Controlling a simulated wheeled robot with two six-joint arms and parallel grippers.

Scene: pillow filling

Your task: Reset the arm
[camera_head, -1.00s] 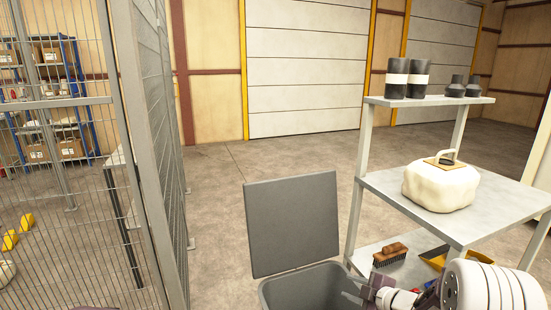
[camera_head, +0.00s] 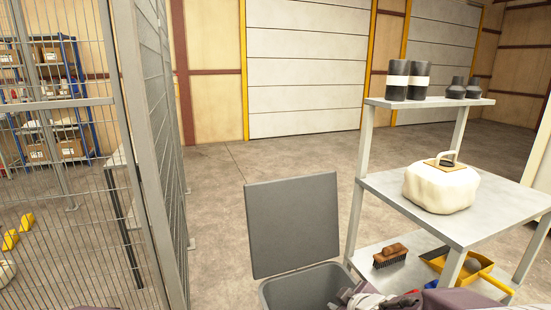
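My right arm (camera_head: 430,301) shows only as a low strip along the bottom edge, right of centre. Its gripper (camera_head: 347,297) is at the right rim of the open grey bin (camera_head: 300,285), cut off by the picture's edge. I cannot tell whether its fingers are open or shut, and I see nothing held in it. My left gripper is not in view; only a small dark sliver shows at the bottom left edge.
The bin's lid (camera_head: 292,225) stands raised. A metal shelf unit (camera_head: 385,190) on the right bears a white pillow-like bundle (camera_head: 440,190), dark containers (camera_head: 408,80), a brush (camera_head: 390,256) and a yellow dustpan (camera_head: 485,272). A wire fence (camera_head: 150,150) stands left. The floor between is clear.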

